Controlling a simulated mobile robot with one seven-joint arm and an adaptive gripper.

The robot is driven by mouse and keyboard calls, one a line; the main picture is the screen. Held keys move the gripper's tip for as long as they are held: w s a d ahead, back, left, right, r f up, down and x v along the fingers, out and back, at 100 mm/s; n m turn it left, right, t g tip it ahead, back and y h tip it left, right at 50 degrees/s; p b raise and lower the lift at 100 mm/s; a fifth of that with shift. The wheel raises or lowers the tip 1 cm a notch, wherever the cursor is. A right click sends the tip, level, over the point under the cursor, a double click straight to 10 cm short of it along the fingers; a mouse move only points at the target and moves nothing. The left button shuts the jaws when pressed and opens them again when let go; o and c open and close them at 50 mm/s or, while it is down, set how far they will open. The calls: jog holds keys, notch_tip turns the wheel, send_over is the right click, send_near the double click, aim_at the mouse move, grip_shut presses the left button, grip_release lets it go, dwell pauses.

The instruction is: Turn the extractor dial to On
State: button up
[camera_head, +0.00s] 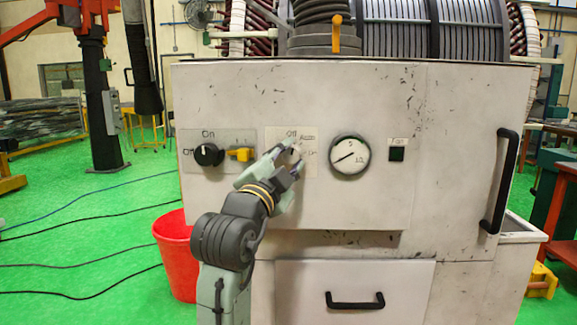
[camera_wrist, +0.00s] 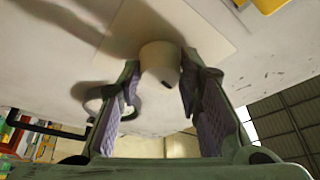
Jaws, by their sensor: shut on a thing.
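A pale dial (camera_head: 297,153) sits on a label plate at the middle of the white cabinet front. The plate reads "Off" at the top and what looks like "Auto" at the upper right; my fingers hide part of it. My gripper (camera_head: 287,160) reaches it from the lower left, fingers on either side. In the wrist view the pale knob (camera_wrist: 160,60) sits between the two purple-lined finger pads, near the tips, and my gripper is shut on it. A small dark mark shows on the knob's end; its setting is not clear.
Left of the dial are a black On/Off knob (camera_head: 208,154) and a yellow switch (camera_head: 241,154). A round gauge (camera_head: 350,156) and a black "Fan" button (camera_head: 397,154) are to the right. A black door handle (camera_head: 500,181) sticks out far right; a drawer handle (camera_head: 355,301) is below.

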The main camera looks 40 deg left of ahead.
jog(key=m+h+b, duration=0.1)
jog(key=m, duration=0.3)
jog(key=shift+a+g, duration=0.1)
jog(key=shift+g, duration=0.3)
jog(key=m, duration=0.1)
jog(key=m+g, duration=0.1)
jog(key=m, duration=0.1)
jog(key=shift+r+m+h, duration=0.25)
jog(key=shift+m+h, duration=0.05)
jog(key=shift+h, duration=0.1)
jog(key=m+g, duration=0.1)
jog(key=m, duration=0.2)
jog(key=shift+r+g, duration=0.15)
jog(key=shift+g, duration=0.25)
jog(key=shift+m+g+p, duration=0.4)
jog(key=shift+m+g, duration=0.3)
jog(key=shift+m, duration=1)
jog(key=o, duration=1.1)
jog(key=shift+o, duration=0.2)
